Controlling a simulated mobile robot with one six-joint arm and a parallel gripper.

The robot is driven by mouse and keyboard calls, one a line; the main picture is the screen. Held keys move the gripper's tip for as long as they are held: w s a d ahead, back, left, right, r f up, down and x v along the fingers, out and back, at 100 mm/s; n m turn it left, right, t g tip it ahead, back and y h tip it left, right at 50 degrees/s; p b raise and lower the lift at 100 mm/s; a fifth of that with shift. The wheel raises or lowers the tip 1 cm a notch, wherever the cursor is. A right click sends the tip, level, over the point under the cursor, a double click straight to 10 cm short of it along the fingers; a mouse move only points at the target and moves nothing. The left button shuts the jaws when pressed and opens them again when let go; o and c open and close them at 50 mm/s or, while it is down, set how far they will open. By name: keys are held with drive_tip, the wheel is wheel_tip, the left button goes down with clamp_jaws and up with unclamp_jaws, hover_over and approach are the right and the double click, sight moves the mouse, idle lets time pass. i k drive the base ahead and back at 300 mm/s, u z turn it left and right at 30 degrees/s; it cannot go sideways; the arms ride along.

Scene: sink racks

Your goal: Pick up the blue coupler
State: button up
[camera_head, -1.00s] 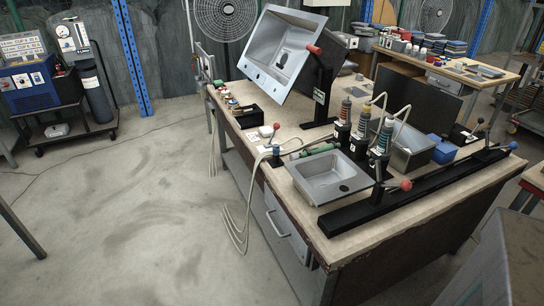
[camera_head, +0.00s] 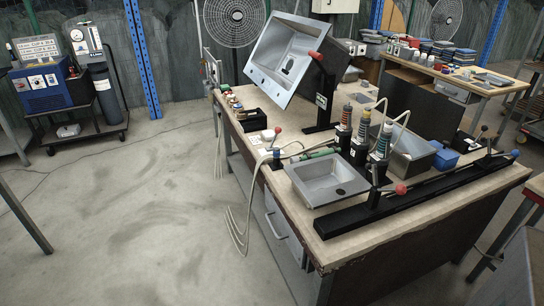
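A small blue piece (camera_head: 276,152) stands at the left edge of the workbench (camera_head: 345,244), below a red knob (camera_head: 278,130) and beside a pale hose. It may be the blue coupler, but it is too small to tell. Another blue tip (camera_head: 515,153) shows at the far right end of the black clamp bar. Several dark bottle-like pieces with coloured bands (camera_head: 362,130) stand behind the small grey sink (camera_head: 325,180). My gripper is not in view.
A large tilted sink (camera_head: 285,62) is held on a black stand at the back. A blue box (camera_head: 446,159) sits at the right. Hoses (camera_head: 236,222) hang over the bench's left side. The floor (camera_head: 130,230) to the left is open.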

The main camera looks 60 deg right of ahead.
sight(277, 151)
drive_tip(key=z, duration=0.1)
drive_tip(key=i, duration=0.95)
drive_tip(key=u, duration=0.05)
